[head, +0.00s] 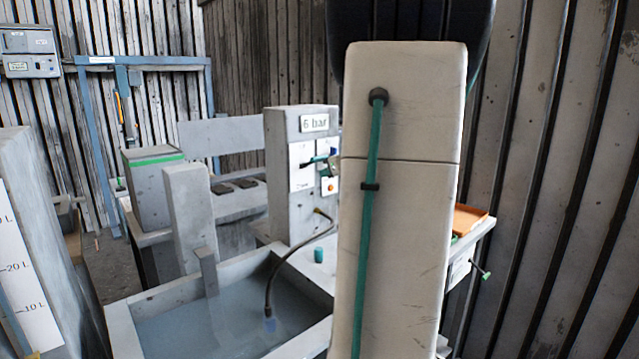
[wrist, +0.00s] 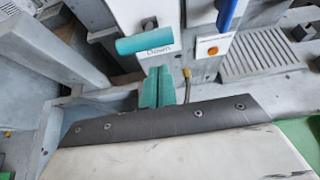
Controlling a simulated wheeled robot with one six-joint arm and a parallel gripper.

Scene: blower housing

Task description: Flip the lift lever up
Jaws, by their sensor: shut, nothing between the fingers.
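The lever with a teal cylindrical grip (wrist: 143,44), which I take to be the lift lever, stands out from a pale panel in the wrist view. The word "Down" is printed just below it. The grip lies roughly level across the picture. My gripper (wrist: 158,88) has teal fingers that are shut and empty. In the picture they show just below the grip, with a small gap between them and it. In the head view a teal piece (head: 320,159) shows at the panel, but my arm hides most of that area, and my gripper cannot be made out there.
A blue handle (wrist: 228,12) and an orange button (wrist: 212,51) sit right of the lever. The grey cabinet (head: 290,180) carries a "6 bar" sign (head: 314,123). A water-filled basin (head: 205,325) with a dark hose (head: 269,285) lies in front. An orange tray (head: 468,220) is at the right.

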